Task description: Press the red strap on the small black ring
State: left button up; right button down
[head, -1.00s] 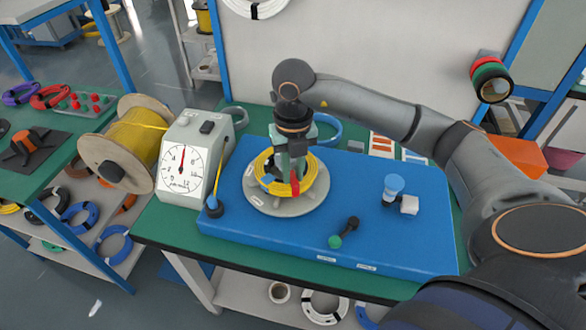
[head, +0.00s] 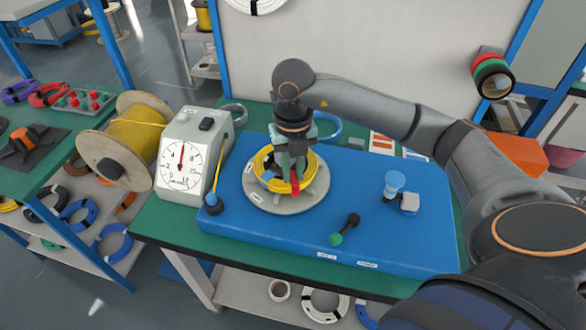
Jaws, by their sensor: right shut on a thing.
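A coil of yellow cable (head: 313,172) lies on the round grey turntable (head: 305,200) of the blue machine. A red strap (head: 294,186) shows at the front of the coil, below my right gripper (head: 291,182). My right gripper points down over the coil and is shut on the red strap, as far as I can see; its fingertips are partly hidden. I cannot make out a small black ring, which may be hidden within the coil. My left gripper is not in view.
A dial gauge (head: 181,166) stands left of the turntable, with a yellow cable spool (head: 135,138) beyond it. The base's front right is clear.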

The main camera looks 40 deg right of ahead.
jog(key=shift+f, duration=0.2)
dwell(0.7)
jog(key=c, duration=0.7)
grip_release()
notch_tip(320, 180, up, 6)
jog(key=p, duration=0.4)
jog(key=shift+f, duration=0.15)
jog(key=shift+r+p, duration=1)
jog(key=shift+r, duration=0.25)
jog(key=shift+f, duration=0.1)
